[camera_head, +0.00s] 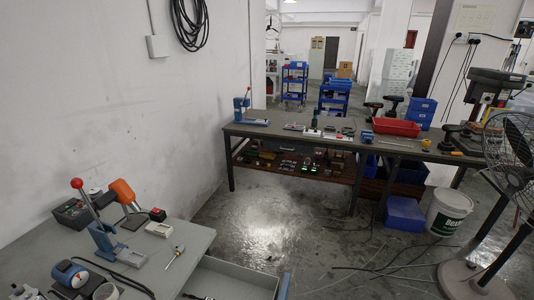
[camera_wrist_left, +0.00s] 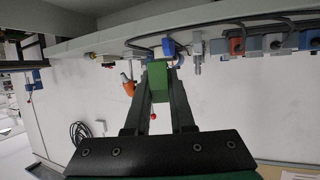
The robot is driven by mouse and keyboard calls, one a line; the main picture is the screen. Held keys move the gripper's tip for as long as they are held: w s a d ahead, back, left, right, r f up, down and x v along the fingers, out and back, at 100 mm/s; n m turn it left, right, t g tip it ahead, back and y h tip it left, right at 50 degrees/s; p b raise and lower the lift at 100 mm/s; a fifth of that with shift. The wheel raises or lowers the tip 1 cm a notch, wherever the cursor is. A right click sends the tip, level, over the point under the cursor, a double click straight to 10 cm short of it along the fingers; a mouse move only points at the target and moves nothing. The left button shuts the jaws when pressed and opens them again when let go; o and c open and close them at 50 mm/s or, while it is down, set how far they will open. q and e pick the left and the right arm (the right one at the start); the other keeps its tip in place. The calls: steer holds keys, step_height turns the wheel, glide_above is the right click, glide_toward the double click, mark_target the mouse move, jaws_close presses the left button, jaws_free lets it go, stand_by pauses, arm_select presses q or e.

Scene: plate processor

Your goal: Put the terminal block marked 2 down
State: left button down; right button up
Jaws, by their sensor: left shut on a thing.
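My left gripper (camera_wrist_left: 158,97) shows in the left wrist view, with its two dark fingers shut on a green terminal block (camera_wrist_left: 158,76). The block sits between the fingertips, and no number can be read on it. The wrist picture is upside down, with a bench edge and the equipment on it along the top; I cannot tell how far the block is from any surface. Neither gripper shows in the head view, and my right gripper is in neither view.
A grey bench (camera_head: 195,236) at front left holds a red-knobbed lever press (camera_head: 100,236), an orange-handled tool (camera_head: 124,192) and a screwdriver (camera_head: 174,256). A long workbench (camera_head: 270,130) at the back carries a red tray (camera_head: 396,127). A fan (camera_head: 512,165) stands at right. Open floor lies between.

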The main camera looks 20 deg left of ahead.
arm_select(q)
steer(key=w+d+m+t+h, duration=0.2)
steer(key=d+m+t+h, duration=0.4)
steer(key=d+m+t, duration=0.4)
step_height(320, 180, up, 32)
steer(key=n+g+p, duration=0.1)
steer(key=g+p, duration=0.1)
steer(key=p, duration=3.6)
steer(key=shift+s+d+r, duration=0.2)
steer(key=shift+d, duration=0.1)
steer(key=a+f+n+g+y+b, duration=0.2)
steer(key=a+f+n+g+b, duration=0.2)
steer(key=b, duration=0.8)
steer(key=a+f+n+g+y+b, duration=0.2)
steer(key=a+f+n+g+b, duration=0.2)
steer(key=a+f+b, duration=0.4)
steer(key=a+f+n+g+y+b, duration=0.2)
steer(key=a+f+n+g+b, duration=0.2)
steer(key=f+b, duration=0.9)
steer(key=w+a+b, duration=0.1)
steer(key=a+b, duration=0.1)
steer(key=b, duration=0.3)
steer(key=shift+a+f+n+y, duration=0.2)
steer(key=shift+f+n+y, duration=0.1)
steer(key=shift+f+n, duration=0.1)
